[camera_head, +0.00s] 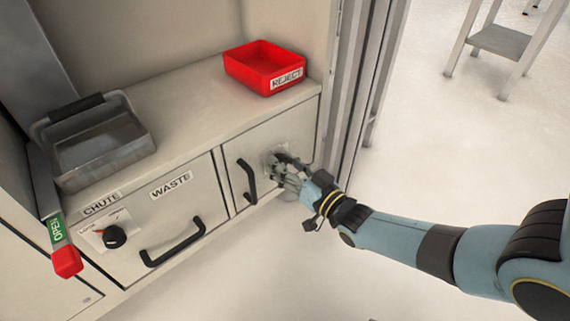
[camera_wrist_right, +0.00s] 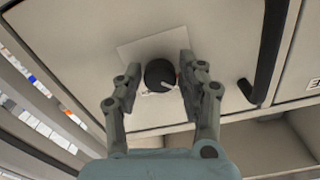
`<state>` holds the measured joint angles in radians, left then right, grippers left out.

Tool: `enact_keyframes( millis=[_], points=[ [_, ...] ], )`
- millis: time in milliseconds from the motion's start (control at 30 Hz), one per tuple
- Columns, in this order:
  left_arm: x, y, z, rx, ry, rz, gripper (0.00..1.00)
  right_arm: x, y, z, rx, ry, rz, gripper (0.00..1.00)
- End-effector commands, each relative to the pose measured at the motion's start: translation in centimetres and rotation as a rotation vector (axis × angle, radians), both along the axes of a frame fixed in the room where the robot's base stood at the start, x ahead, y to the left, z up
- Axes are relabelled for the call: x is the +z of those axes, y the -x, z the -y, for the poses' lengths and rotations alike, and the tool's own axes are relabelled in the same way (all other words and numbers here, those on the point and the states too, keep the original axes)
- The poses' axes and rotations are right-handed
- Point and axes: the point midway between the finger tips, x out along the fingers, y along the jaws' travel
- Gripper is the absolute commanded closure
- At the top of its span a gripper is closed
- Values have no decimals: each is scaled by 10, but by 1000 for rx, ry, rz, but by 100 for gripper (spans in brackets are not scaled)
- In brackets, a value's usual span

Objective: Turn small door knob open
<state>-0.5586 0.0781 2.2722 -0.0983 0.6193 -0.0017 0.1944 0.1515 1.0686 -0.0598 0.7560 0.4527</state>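The small door (camera_head: 294,132) is the right-hand front panel under the counter and looks shut. Its black round knob (camera_wrist_right: 160,75), with a pale pointer line, sits on a light square plate (camera_wrist_right: 140,48). My right gripper (camera_head: 276,161) is at this knob and largely hides it in the head view. In the right wrist view, its two fingers (camera_wrist_right: 159,68) stand open on either side of the knob. A gap shows on the left; the right finger is very close, and I cannot tell whether it touches. My left gripper is not in view.
A black door handle (camera_head: 247,181) stands just left of my right gripper. The waste drawer handle (camera_head: 172,243) and chute knob (camera_head: 115,237) are farther left. A red reject bin (camera_head: 246,70) and a grey metal tray (camera_head: 70,170) sit on the counter. Floor right is mostly clear.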

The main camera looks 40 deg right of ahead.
Motion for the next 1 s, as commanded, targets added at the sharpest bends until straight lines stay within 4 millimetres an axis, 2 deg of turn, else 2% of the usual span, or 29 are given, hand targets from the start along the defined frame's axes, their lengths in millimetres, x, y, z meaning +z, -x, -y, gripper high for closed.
enact_keyframes(
  millis=[33,267,667,1000],
  points=[
    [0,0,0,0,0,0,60,0,0,0,0,0,0,69],
    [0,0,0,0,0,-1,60,0,0,0,0,0,0,99],
    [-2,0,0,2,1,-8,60,0,0,0,0,-77,-6,100],
    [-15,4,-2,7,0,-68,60,0,0,0,0,-344,-27,100]
  ],
)
